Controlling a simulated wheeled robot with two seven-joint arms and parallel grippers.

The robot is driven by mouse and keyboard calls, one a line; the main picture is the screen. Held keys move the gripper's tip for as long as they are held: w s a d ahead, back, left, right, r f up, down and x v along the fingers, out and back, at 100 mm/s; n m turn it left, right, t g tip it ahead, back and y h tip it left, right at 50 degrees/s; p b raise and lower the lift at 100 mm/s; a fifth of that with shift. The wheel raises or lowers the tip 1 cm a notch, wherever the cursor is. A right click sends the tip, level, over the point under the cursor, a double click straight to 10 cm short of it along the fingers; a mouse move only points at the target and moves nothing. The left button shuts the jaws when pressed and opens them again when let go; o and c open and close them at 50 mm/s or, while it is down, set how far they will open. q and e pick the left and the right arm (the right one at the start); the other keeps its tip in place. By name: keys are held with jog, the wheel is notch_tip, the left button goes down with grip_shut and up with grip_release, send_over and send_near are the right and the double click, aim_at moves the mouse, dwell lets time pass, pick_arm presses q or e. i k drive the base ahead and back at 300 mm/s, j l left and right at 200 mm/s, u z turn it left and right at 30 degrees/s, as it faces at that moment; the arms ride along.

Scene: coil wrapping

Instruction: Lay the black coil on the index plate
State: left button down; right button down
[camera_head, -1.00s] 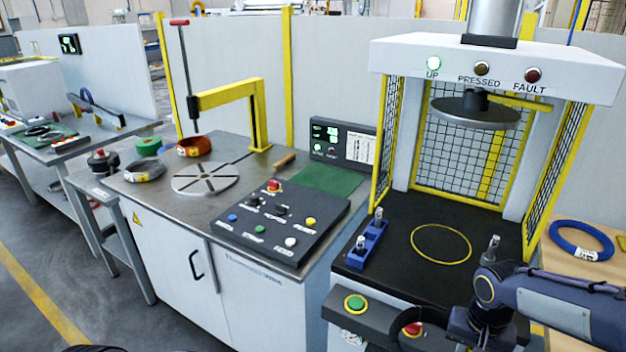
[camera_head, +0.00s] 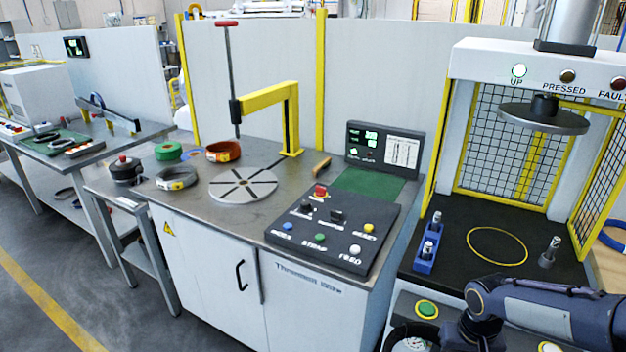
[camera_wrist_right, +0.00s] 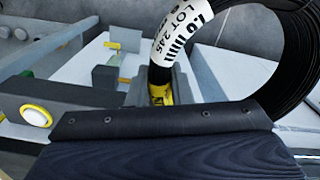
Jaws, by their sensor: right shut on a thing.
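The black coil (camera_wrist_right: 285,65) with a white lot label is in my right gripper (camera_wrist_right: 160,88), whose jaws are shut on it in the right wrist view. In the head view part of a black ring (camera_head: 391,338) shows at the bottom edge beside my right arm, in front of the press; the jaws are hidden there. The index plate (camera_head: 262,188), a round grey disc with dark radial slots, lies bare on the wrapping table, left of and beyond the held coil. My left gripper is not in view.
A grey coil (camera_head: 177,183), a green coil (camera_head: 168,150) and an orange coil (camera_head: 223,152) lie left of and behind the plate. A yellow arm (camera_head: 265,98) with a red-topped rod stands behind it. A button panel (camera_head: 335,228) and the press (camera_head: 480,215) are to the right.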

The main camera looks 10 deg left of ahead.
aim_at(244, 183)
jog(key=i+j, duration=0.1)
jog(key=j, duration=1.45)
jog(key=i+j, duration=0.15)
jog(key=j, duration=0.6)
